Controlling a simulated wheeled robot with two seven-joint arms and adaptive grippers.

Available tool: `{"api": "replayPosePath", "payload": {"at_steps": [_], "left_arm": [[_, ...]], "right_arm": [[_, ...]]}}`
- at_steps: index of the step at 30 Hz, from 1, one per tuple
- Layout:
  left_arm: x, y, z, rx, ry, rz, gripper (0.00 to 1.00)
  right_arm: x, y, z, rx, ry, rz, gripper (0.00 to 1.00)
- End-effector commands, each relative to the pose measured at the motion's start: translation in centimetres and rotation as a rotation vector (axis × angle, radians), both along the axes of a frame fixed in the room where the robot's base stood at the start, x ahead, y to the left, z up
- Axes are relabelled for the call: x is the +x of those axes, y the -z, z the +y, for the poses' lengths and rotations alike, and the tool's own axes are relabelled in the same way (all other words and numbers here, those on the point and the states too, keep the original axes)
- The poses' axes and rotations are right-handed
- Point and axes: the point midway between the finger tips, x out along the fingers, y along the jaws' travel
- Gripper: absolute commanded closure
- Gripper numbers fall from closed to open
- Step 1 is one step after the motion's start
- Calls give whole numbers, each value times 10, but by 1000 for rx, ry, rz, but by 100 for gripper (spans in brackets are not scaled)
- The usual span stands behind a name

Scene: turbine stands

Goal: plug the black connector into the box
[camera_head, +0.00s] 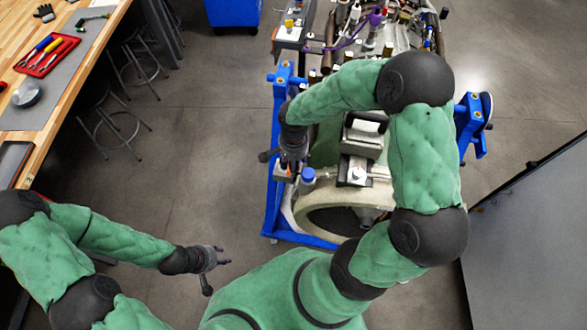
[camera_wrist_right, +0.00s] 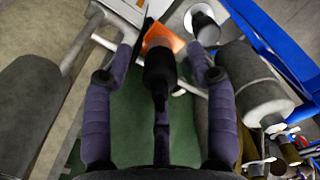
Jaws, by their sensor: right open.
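A black connector (camera_wrist_right: 160,76) with a thin black tail shows in the right wrist view, between the spread fingers of my right gripper (camera_wrist_right: 163,50). A gap shows on each side, so the fingers are not closed on it. Its far end overlaps an orange face of a small box (camera_wrist_right: 166,42); I cannot tell whether it is seated there. In the head view my right gripper (camera_head: 284,158) is over the left side of the turbine, just above the small pale box (camera_head: 283,172), and hides the connector. My left gripper (camera_head: 218,272) is open and empty, low over the floor.
The turbine (camera_head: 330,215) rests in a blue stand (camera_head: 271,195). A blue-capped fitting (camera_head: 308,175) is close right of the box. A wooden workbench (camera_head: 75,75) with a red tool tray (camera_head: 47,56) and stools (camera_head: 112,125) are at left. A grey panel (camera_head: 530,240) is at right.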

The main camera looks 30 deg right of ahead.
Motion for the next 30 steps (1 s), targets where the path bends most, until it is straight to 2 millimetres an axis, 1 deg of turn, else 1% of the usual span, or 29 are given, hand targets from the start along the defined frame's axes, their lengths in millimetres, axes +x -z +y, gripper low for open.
{"api": "replayPosePath", "payload": {"at_steps": [1,3,13,22,30], "left_arm": [[0,5,0,0,0,0,60],[0,6,0,0,0,0,60],[0,5,0,0,0,-1,60],[0,12,0,0,0,0,60],[0,12,0,0,0,0,60]], "right_arm": [[0,4,0,0,0,-1,43],[0,5,0,-1,0,0,43],[0,4,0,0,0,-1,43],[0,5,0,-1,0,-2,43],[0,4,0,0,0,-1,43]]}}
